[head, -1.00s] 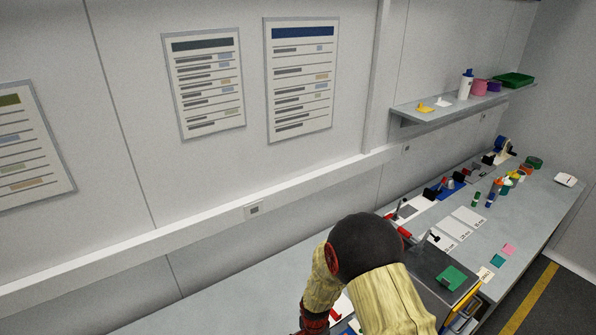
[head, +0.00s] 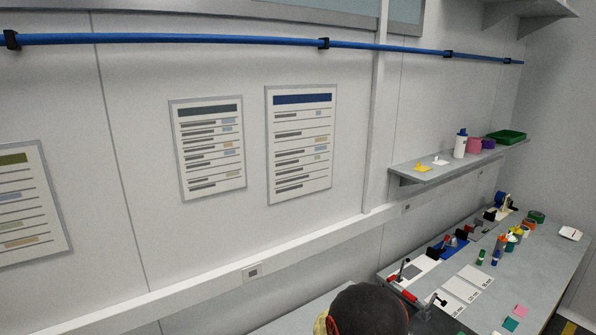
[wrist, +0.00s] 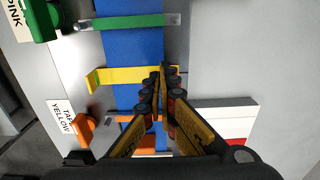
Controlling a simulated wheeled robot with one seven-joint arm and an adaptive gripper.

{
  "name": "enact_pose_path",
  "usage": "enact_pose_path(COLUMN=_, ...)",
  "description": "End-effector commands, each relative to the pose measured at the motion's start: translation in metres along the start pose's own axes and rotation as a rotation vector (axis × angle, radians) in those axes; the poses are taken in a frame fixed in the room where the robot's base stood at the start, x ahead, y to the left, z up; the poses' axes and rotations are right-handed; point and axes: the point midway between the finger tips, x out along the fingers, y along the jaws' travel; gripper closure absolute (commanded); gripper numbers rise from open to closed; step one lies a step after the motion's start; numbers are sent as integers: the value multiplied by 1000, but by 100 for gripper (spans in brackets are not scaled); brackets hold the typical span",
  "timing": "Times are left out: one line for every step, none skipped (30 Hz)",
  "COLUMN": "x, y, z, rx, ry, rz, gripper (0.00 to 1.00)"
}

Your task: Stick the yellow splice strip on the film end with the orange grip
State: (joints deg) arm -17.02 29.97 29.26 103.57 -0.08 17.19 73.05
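In the wrist view, a yellow splice strip (wrist: 125,76) with a bent-up left end crosses a blue band (wrist: 130,50). My gripper (wrist: 162,72) has its fingertips close together at the strip's right part, with only a narrow gap between them. The tips cover that part, so whether the strip is pinched between them cannot be made out. Orange pieces lie nearer the camera: a block (wrist: 83,128) by a label reading yellow (wrist: 61,118), and a band (wrist: 122,118) partly behind the fingers. Which one is the orange grip is unclear. The head view does not show my gripper.
A green strip (wrist: 125,21) crosses the blue band farther up, near a green block (wrist: 38,20) labelled pink. A red and white piece (wrist: 235,125) lies right of the fingers. In the head view, the bench (head: 545,262) carries clamps, cards and small bottles below a wall shelf (head: 440,172).

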Motion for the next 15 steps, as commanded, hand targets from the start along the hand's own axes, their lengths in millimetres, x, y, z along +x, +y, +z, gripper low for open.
enact_pose_path(x=0, y=0, z=0, rx=0, ry=0, rz=0, gripper=100)
enact_pose_path(x=0, y=0, z=0, rx=0, ry=0, rz=0, gripper=100)
enact_pose_path(x=0, y=0, z=0, rx=0, ry=0, rz=0, gripper=100)
enact_pose_path(x=0, y=0, z=0, rx=0, ry=0, rz=0, gripper=100)
enact_pose_path(x=0, y=0, z=0, rx=0, ry=0, rz=0, gripper=100)
enact_pose_path(x=0, y=0, z=0, rx=0, ry=0, rz=0, gripper=100)
enact_pose_path(x=0, y=0, z=0, rx=0, ry=0, rz=0, gripper=100)
enact_pose_path(x=1, y=0, z=0, rx=0, ry=0, rz=0, gripper=100)
enact_pose_path(x=2, y=0, z=0, rx=0, ry=0, rz=0, gripper=100)
enact_pose_path(x=2, y=0, z=0, rx=0, ry=0, rz=0, gripper=100)
enact_pose_path(x=3, y=0, z=0, rx=0, ry=0, rz=0, gripper=100)
enact_pose_path(x=4, y=0, z=0, rx=0, ry=0, rz=0, gripper=100)
enact_pose_path(x=4, y=0, z=0, rx=0, ry=0, rz=0, gripper=100)
enact_pose_path(x=5, y=0, z=0, rx=0, ry=0, rz=0, gripper=100)
enact_pose_path(x=6, y=0, z=0, rx=0, ry=0, rz=0, gripper=100)
